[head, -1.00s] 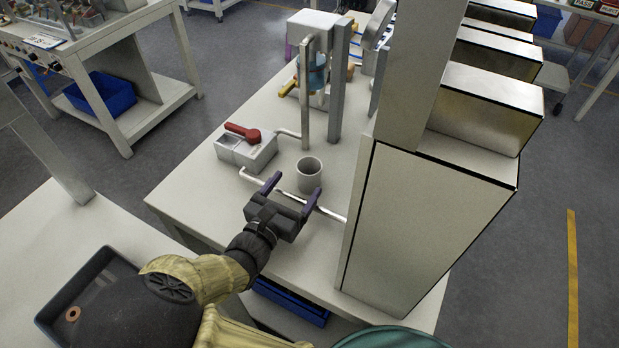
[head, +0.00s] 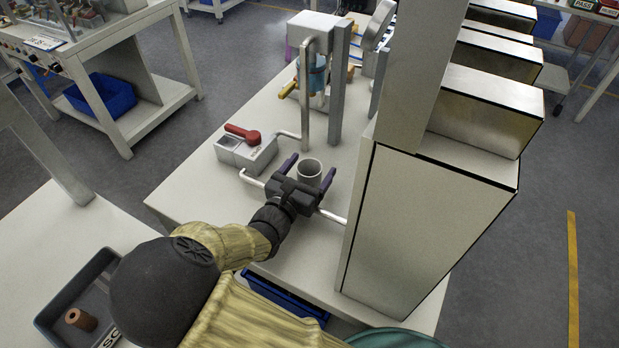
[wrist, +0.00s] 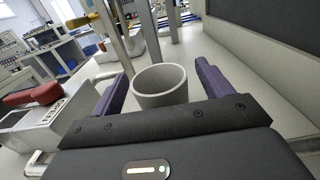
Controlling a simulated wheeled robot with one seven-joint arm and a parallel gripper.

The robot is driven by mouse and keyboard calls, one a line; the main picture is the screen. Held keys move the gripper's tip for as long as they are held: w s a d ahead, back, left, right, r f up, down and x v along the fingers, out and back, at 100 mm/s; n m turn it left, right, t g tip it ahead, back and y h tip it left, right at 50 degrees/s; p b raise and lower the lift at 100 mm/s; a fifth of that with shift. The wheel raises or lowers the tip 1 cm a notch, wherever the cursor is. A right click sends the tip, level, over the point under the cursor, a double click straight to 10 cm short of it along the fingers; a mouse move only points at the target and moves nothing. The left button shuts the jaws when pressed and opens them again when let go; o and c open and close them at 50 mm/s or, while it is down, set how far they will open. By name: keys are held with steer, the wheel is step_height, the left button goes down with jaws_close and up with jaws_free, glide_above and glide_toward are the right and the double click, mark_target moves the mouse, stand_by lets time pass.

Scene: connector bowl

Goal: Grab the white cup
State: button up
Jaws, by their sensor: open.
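The white cup (head: 310,168) stands upright on the white table (head: 208,193); it looks light grey and empty. My gripper (head: 309,167) is open, with its two purple fingers on either side of the cup. The lower part of the cup is hidden behind the gripper body.
A grey box with a red handle (head: 243,133) stands left of the cup. Metal posts (head: 338,85) rise behind it. A tall cabinet (head: 420,230) stands close on the right. A thin pale rail (head: 252,179) runs under the gripper. Table space at front left is clear.

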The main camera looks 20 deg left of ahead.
stand_by(0.5)
steer(key=c, duration=1.1)
steer(key=shift+o, duration=0.2)
steer(key=shift+r, duration=0.15)
step_height(320, 180, up, 10)
steer(key=p, duration=0.1)
